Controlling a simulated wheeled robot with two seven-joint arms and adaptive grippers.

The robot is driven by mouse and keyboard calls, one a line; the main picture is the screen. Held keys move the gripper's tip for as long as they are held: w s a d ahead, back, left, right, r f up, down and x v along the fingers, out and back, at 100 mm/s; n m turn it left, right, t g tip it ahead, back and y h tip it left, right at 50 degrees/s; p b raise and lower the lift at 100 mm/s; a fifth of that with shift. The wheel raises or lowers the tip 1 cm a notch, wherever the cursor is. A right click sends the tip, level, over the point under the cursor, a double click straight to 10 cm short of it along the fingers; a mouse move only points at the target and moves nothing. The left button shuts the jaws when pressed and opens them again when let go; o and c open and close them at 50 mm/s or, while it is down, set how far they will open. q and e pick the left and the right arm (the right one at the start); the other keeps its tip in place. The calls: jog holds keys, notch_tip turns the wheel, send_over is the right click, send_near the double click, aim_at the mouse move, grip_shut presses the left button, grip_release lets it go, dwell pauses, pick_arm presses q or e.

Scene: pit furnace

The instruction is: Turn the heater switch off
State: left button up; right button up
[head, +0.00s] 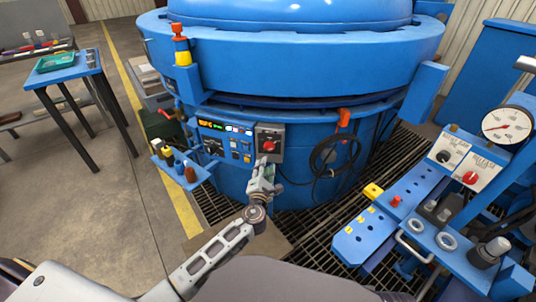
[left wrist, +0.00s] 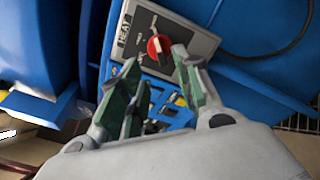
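The heater switch is a red rotary knob (left wrist: 158,46) on a grey plate lettered "HEAT" (left wrist: 126,32). In the head view the red knob (head: 269,146) sits on a grey box (head: 268,134) on the front of the blue furnace (head: 290,55). My left gripper (head: 265,164) is just below and in front of that box. In the left wrist view its green-padded fingers (left wrist: 157,63) are spread, with the knob beyond and between their tips. Nothing is held, and I cannot tell whether a tip touches the knob. The knob's exact setting is unclear. My right gripper is not in view.
A control panel (head: 226,140) with lit displays is left of the switch box. A small blue shelf with bottles (head: 182,168) juts out at left. A black cable coil (head: 335,157) hangs at right. A blue console (head: 405,205) with a gauge and another red knob (head: 469,178) stands far right.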

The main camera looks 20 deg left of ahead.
aim_at(268, 150)
pick_arm(q)
jog(key=w, duration=0.2)
jog(key=w+b, duration=0.1)
jog(key=w, duration=0.1)
jog(key=w+a, duration=0.1)
jog(key=w, duration=0.1)
jog(key=shift+w+b, duration=0.35)
jog(key=shift+b, duration=0.05)
jog(key=shift+w+a, duration=0.1)
jog(key=shift+w, duration=0.25)
jog(key=shift+w+a, duration=0.1)
jog(key=shift+w, duration=0.4)
jog(key=shift+w+b, duration=0.25)
jog(key=shift+b, duration=0.05)
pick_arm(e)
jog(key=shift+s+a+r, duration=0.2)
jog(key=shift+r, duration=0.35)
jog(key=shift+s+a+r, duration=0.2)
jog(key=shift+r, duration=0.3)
pick_arm(q)
grip_shut()
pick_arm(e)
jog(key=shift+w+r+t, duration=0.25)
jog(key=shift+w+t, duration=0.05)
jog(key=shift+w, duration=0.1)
